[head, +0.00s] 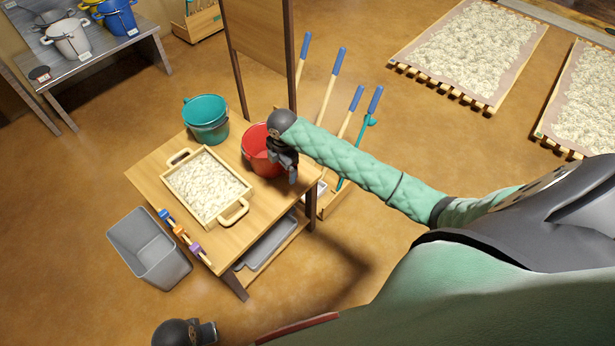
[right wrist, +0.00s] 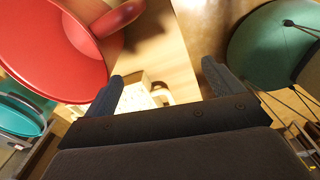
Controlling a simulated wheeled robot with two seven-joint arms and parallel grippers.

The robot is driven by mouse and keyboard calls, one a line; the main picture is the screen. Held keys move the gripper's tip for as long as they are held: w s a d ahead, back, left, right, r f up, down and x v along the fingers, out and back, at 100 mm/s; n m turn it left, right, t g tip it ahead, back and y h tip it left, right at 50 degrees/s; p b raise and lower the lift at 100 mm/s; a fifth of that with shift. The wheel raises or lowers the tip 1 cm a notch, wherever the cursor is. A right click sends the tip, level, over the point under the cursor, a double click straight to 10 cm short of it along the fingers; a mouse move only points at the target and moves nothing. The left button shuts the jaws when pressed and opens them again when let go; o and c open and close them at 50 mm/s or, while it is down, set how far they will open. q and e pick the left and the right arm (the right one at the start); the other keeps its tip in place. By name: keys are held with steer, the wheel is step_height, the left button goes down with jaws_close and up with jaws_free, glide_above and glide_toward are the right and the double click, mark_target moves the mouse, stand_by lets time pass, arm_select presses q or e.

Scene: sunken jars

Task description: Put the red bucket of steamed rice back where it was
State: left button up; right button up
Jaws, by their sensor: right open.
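The red bucket (head: 256,158) stands upright on the wooden table near its far right edge. My right gripper (head: 285,165) is at its right side and hides part of it. In the right wrist view, the red bucket (right wrist: 50,45) fills the upper left, with a red lug on its side. The fingers of the right gripper (right wrist: 165,88) are apart, with nothing between them. I cannot make out rice in the bucket. My left gripper (head: 208,331) is at the bottom edge of the head view, away from the table; its jaws are unclear.
The wooden table (head: 147,174) also bears a teal bucket (head: 206,125), a wooden tray of rice (head: 233,215) and coloured clamps (head: 180,231). A grey bin (head: 150,250) stands beside it. Blue-tipped tools (head: 328,85) stand behind. A shelf (head: 125,45) at upper left holds more buckets.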

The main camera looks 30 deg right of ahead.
steer(key=s+a+f+m+y, duration=0.1)
steer(key=s+a+f+m, duration=0.35)
steer(key=s, duration=0.45)
steer(key=s+a+f+m, duration=0.3)
steer(key=s+a+m, duration=0.15)
steer(key=s, duration=0.55)
steer(key=s+m+t, duration=0.1)
steer(key=s+m, duration=0.7)
steer(key=s, duration=0.7)
steer(key=shift+s+f+m+h, duration=0.15)
steer(key=shift+s+m+h, duration=0.15)
steer(key=shift+m, duration=0.1)
steer(key=shift+c, duration=0.2)
